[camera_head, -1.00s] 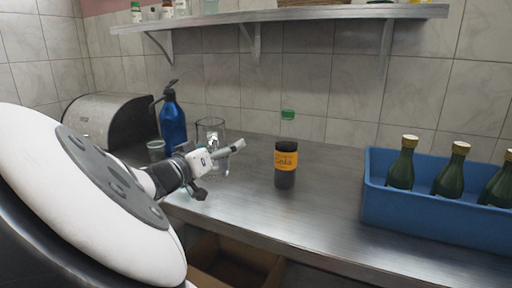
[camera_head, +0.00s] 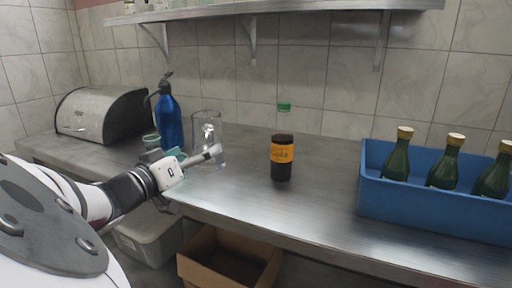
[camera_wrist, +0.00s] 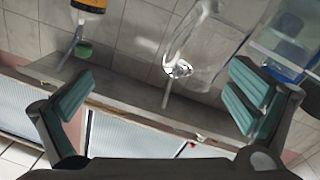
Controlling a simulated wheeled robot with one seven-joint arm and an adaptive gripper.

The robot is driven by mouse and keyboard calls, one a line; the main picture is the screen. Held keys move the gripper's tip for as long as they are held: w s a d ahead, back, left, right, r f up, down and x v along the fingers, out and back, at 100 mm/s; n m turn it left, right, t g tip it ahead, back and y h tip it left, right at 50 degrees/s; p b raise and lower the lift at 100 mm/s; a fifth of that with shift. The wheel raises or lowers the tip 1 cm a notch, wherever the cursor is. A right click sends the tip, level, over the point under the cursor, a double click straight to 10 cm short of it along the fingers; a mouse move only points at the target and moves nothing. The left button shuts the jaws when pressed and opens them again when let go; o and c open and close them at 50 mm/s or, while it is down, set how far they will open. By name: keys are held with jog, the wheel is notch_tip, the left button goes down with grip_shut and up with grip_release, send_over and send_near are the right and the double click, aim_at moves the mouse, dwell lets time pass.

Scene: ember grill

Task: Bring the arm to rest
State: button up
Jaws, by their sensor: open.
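My gripper (camera_head: 214,155) is at the end of my white and black arm, seen from the side in the head view. It appears in front of the clear glass pitcher (camera_head: 207,122), near the counter's front edge. In the wrist view my gripper (camera_wrist: 160,98) has its two teal-padded fingers spread wide, with nothing held between them. The wrist picture is upside down. Whether the gripper touches the pitcher cannot be told.
A dark bottle with an orange label (camera_head: 282,152) stands on the steel counter (camera_head: 325,200). A blue siphon bottle (camera_head: 170,125) and a bread bin (camera_head: 103,115) stand left. A blue crate (camera_head: 430,213) holds green bottles. A cardboard box (camera_head: 212,271) is below; a shelf (camera_head: 280,8) is above.

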jog(key=shift+s+a+r, duration=0.1)
jog(key=shift+a+r, duration=0.05)
jog(key=shift+r, duration=0.1)
